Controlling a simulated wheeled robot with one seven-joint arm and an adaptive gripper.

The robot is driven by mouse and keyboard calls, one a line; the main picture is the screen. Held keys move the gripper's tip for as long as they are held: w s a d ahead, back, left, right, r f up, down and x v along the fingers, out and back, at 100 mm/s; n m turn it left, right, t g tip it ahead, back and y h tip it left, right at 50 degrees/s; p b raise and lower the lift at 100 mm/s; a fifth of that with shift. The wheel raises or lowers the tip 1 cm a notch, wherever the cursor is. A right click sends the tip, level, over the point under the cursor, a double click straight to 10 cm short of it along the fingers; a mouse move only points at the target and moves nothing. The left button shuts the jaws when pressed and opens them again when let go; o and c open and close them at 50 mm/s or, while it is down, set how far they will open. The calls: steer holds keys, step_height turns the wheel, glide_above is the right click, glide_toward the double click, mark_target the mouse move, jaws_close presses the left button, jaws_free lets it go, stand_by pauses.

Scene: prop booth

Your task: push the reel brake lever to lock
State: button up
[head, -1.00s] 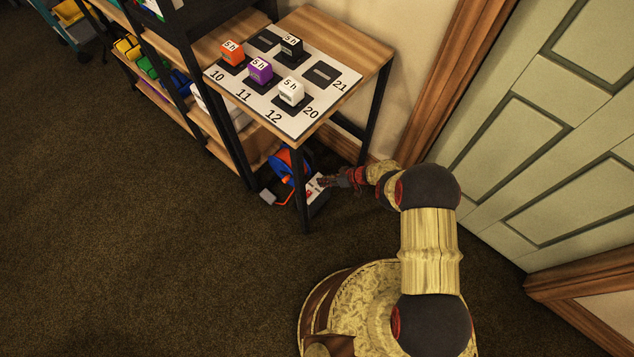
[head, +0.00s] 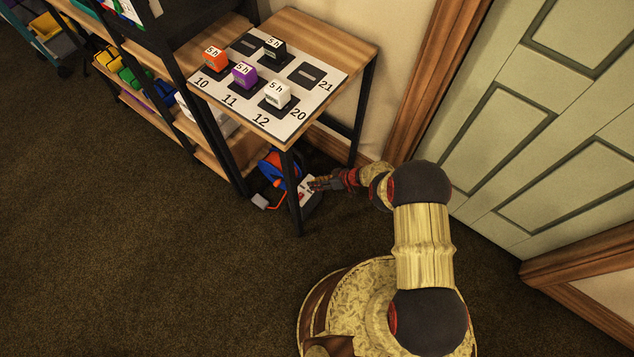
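In the head view the reel (head: 278,168), blue and orange, stands on the floor under the small table, partly hidden by the table's front leg. A red-orange bar with a grey end (head: 261,201) sticks out at its lower left. A white panel with red marks (head: 306,189) sits at its right side. The brake lever cannot be picked out clearly. My gripper (head: 317,184) reaches in from the right, low beside the table leg, at the panel. Whether it touches the panel, and how its fingers stand, is too small to tell.
The small table (head: 353,47) carries a white numbered mat (head: 289,125) with several small blocks. Its black front leg (head: 292,190) stands close to my gripper. Shelves (head: 205,140) are at the left, a green door (head: 560,110) at the right. Carpet (head: 150,260) is clear at left.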

stand_by(0.3)
steer(key=v, duration=1.2)
stand_by(0.3)
